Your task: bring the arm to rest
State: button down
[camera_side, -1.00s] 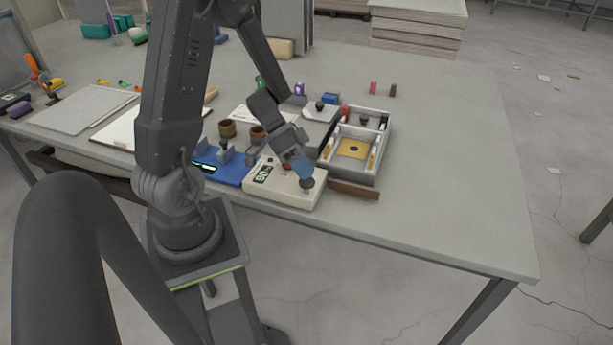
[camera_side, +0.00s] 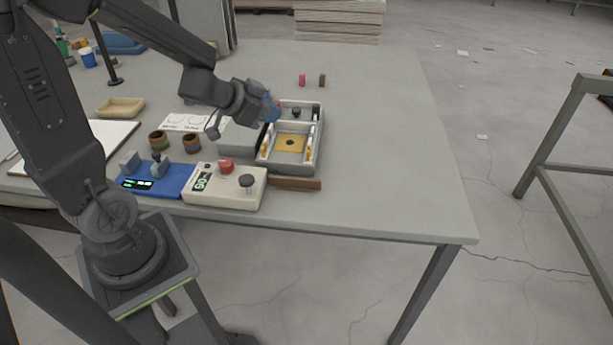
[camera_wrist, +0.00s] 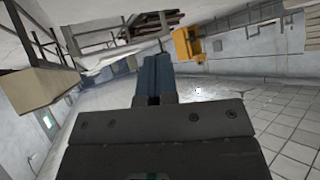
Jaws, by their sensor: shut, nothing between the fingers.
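My gripper (camera_side: 271,107) is raised above the table, pointing to the right beside the upper left of the grey tray (camera_side: 321,140). Its blue fingers are together with nothing between them. In the wrist view the shut fingers (camera_wrist: 155,75) point out over the room and floor, with no work object in front of them. My arm stretches from its stand at the left over the back of the work area.
A cream control box (camera_side: 225,190) with a red button and dark knob stands at the front, right of a blue device (camera_side: 160,182). Two brown rings (camera_side: 191,142) sit behind. A brown bar (camera_side: 296,184) lies before the tray. The table's right side is clear.

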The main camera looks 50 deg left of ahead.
notch_tip(320, 180, up, 5)
jog(key=s+n+y, duration=0.1)
jog(key=n+y, duration=0.1)
jog(key=y, duration=0.2)
jog(key=s+d+r+g+h, duration=0.3)
jog(key=s+d+g, duration=0.2)
jog(key=s+d, duration=0.7)
jog(key=s, duration=0.2)
jog(key=shift+s+d+n, duration=0.25)
jog(key=shift+s+n, duration=0.05)
jog(key=shift+s, duration=0.1)
dwell(2.1)
